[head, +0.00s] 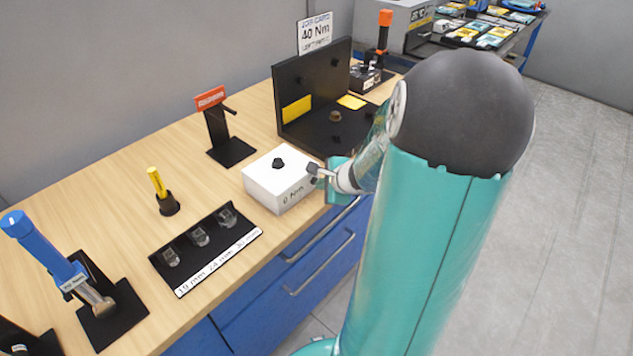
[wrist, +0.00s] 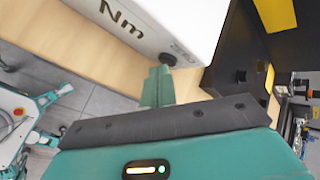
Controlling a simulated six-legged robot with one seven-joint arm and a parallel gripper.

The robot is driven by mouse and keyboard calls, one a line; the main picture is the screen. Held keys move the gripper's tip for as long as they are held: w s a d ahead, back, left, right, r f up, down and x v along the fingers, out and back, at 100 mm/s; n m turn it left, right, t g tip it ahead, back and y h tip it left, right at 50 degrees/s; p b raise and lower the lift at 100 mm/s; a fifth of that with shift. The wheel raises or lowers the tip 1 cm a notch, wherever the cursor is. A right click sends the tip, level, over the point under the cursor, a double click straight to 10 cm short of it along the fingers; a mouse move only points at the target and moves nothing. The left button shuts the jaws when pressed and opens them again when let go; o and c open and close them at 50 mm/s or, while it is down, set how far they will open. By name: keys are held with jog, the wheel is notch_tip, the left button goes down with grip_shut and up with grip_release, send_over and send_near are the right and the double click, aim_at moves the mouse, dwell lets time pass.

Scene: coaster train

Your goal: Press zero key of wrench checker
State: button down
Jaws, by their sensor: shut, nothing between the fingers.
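The wrench checker (head: 280,178) is a white box near the bench's front edge, with a black stud on top and "0 Nm" on its front. Its front also shows in the wrist view (wrist: 185,22), tilted, with large "Nm" lettering. The small dark round zero key (wrist: 167,60) sits by the box's lower edge, beside small lettering that seems to read "ZERO". My gripper (wrist: 157,76) is shut and empty, its teal fingertips just short of the key in the picture. I cannot tell whether they touch it. In the head view my gripper is at the box's right side, its fingertips unclear.
A black angled fixture (head: 330,125) stands behind the box. A black tray of sockets (head: 205,245), a yellow-handled tool (head: 158,185), a red-topped stand (head: 222,130) and a blue wrench (head: 45,250) are to the left. Blue drawers (head: 310,270) lie below the bench edge.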

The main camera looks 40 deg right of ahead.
jog(key=shift+w+a+r, duration=0.1)
jog(key=shift+w+a, duration=0.05)
jog(key=shift+w, duration=0.3)
jog(key=shift+w+a+r, duration=0.1)
jog(key=shift+w, duration=0.35)
dwell(0.8)
jog(key=shift+s, duration=0.2)
jog(key=shift+s+d+f, duration=0.1)
jog(key=shift+s, duration=0.65)
jog(key=shift+s+d, duration=0.15)
jog(key=shift+s, duration=0.45)
jog(key=s, duration=0.5)
jog(key=shift+d, duration=0.2)
